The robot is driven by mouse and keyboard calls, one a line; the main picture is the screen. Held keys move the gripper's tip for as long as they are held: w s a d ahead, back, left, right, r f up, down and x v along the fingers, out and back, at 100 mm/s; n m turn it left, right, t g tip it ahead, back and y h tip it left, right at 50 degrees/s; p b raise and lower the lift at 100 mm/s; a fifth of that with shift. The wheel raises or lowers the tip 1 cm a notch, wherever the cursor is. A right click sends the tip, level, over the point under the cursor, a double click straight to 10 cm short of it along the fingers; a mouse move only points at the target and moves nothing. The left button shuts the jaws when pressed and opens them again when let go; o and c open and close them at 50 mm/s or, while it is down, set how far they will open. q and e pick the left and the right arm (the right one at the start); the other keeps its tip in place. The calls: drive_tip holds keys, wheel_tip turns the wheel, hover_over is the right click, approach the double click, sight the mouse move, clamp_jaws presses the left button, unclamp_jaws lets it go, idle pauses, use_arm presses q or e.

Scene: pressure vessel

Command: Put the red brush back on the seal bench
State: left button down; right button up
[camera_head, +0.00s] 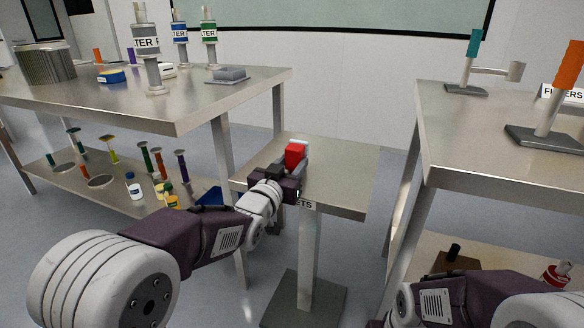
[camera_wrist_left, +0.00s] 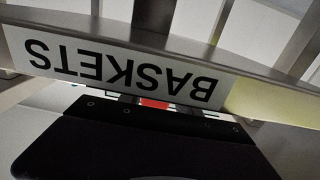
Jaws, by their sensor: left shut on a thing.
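The red brush (camera_head: 294,154) is between the fingers of my left gripper (camera_head: 297,161), which is shut on it. The gripper and brush show over the top of the small metal bench (camera_head: 345,185), near its middle. I cannot tell whether the brush touches the bench top. A label ending in "ETS" is on the bench's front edge; I take this as the seal bench. In the left wrist view the label is upside down, and only a small red patch of the brush (camera_wrist_left: 155,103) shows behind it. My right arm is at the lower right; its fingers are out of frame.
A large metal table (camera_head: 190,108) at the left carries filter stands, a grey cylinder and small boxes, with bottles on its lower shelf. The small bench's right side is clear.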

use_arm(q)
drive_tip(key=shift+f, duration=0.2)
drive_tip(key=c, duration=0.9)
unclamp_jaws()
drive_tip(key=shift+o, duration=0.2)
